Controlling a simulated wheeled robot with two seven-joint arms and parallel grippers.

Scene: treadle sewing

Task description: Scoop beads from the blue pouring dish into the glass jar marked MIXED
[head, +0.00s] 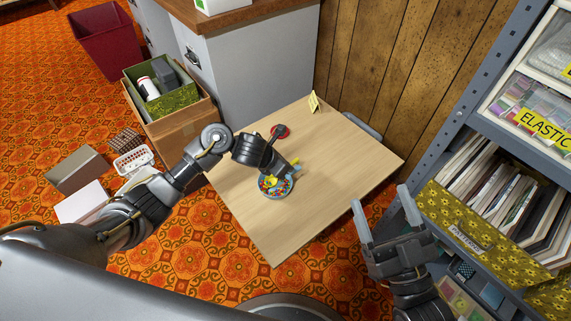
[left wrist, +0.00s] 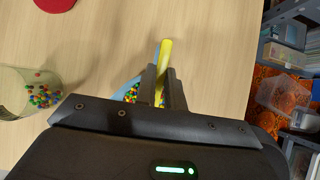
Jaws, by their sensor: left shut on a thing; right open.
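The blue pouring dish (head: 277,197) holds colorful beads on the wooden table. My left gripper (head: 288,171) is over the dish and shut on the yellow scoop (head: 295,160). The yellow handle (left wrist: 163,55) rises between the left fingers in the left wrist view, with part of the blue dish (left wrist: 118,92) and beads beside them. The scoop's lower end is hidden there. A clear glass jar (left wrist: 14,85) with some colored beads inside stands at the left; no marking is readable. In the head view my left arm seems to hide it. My right gripper (head: 381,211) is open and empty.
A red disc (head: 280,131) and a yellow tent card (head: 314,102) are on the table (head: 300,225). The right part of the tabletop is clear. A metal shelf (head: 440,125) stands at the right. A box (head: 182,125) and grey cabinet (head: 255,70) are beyond the table.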

